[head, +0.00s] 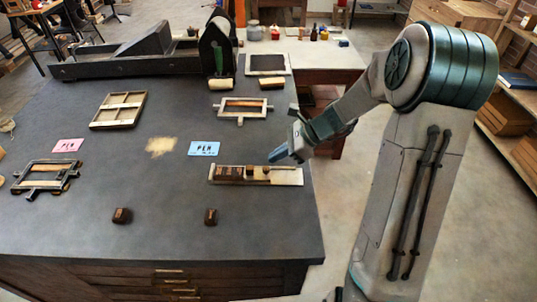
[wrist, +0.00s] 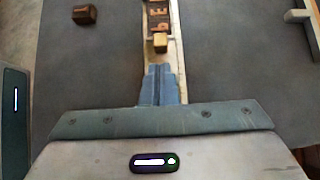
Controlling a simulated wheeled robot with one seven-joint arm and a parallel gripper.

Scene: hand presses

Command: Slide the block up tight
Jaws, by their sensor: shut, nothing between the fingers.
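A pale shallow tray (head: 285,177) lies on the dark bench near its right edge. Dark brown letter blocks (head: 230,173) stand in its left part; they also show in the wrist view (wrist: 158,20), letters up. A small lighter block (wrist: 159,43) sits at the end of the letter row, in front of my fingertips. I cannot tell whether it touches the letters. My gripper (head: 278,155) is shut and empty, over the tray's right part. Its fingers (wrist: 160,72) point along the tray at the small block, close to it; contact is unclear.
Two loose dark blocks (head: 122,215) (head: 210,216) lie near the front edge. A blue card (head: 204,148), a pink card (head: 67,145) and wooden frames (head: 118,109) (head: 242,110) lie around. A hand press (head: 135,58) stands at the back. The bench front is mostly clear.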

